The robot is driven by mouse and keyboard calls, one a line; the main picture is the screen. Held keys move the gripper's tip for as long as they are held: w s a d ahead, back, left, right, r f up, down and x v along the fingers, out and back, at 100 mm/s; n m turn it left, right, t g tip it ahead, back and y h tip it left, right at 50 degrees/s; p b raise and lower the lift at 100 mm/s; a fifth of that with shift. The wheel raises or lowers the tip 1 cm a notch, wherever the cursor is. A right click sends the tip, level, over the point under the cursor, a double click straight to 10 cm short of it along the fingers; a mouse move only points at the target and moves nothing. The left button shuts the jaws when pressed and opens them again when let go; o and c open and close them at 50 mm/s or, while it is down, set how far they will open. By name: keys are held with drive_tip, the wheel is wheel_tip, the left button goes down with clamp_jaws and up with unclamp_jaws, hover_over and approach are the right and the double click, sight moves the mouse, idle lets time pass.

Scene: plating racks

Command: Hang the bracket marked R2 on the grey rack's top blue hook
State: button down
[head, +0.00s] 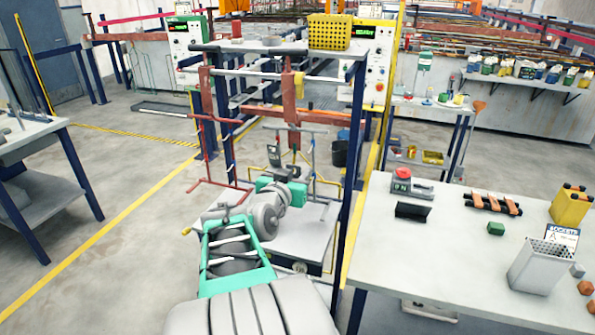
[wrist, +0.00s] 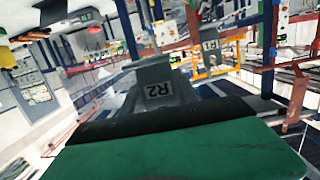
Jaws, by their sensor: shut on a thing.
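The bracket marked R2 (wrist: 163,92) is grey with a pale label. It fills the middle of the wrist view, just beyond the dark edge of my gripper (wrist: 150,122), which is shut on it. In the head view my gripper (head: 292,160) is raised in front of the grey rack (head: 313,150), inside the blue-legged stand. A dark bracket with a small pale label (head: 273,155) shows left of the gripper there; I cannot read its mark. A second bracket marked R1 (wrist: 210,46) shows farther off in the wrist view. The grey rack's blue hooks are too small to make out.
A red rack (head: 207,150) hangs left of my gripper. The stand's blue post (head: 350,180) rises close on the right. A worktable (head: 390,265) with a scale, a black block and a metal bin stands at right. Floor at left is open.

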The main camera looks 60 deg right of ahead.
drive_tip(key=shift+f+b, duration=0.1)
drive_tip(key=shift+b, duration=0.55)
drive_tip(key=b, duration=0.2)
approach(313, 152)
drive_tip(key=s+f+x, duration=0.1)
drive_tip(key=x, duration=0.2)
drive_tip(key=shift+w+d+r, duration=0.1)
drive_tip(key=shift+w+d, duration=0.3)
drive_tip(key=shift+d, duration=0.2)
drive_tip(key=shift+w+d+r, duration=0.1)
drive_tip(key=shift+w+d, duration=0.25)
drive_tip(key=shift+d, duration=0.2)
drive_tip(key=shift+d+b, duration=0.1)
drive_tip(key=shift+b, duration=0.6)
drive_tip(key=shift+d, duration=0.1)
drive_tip(key=shift+b+x, duration=0.3)
drive_tip(key=shift+x, duration=0.55)
drive_tip(key=shift+r, duration=0.1)
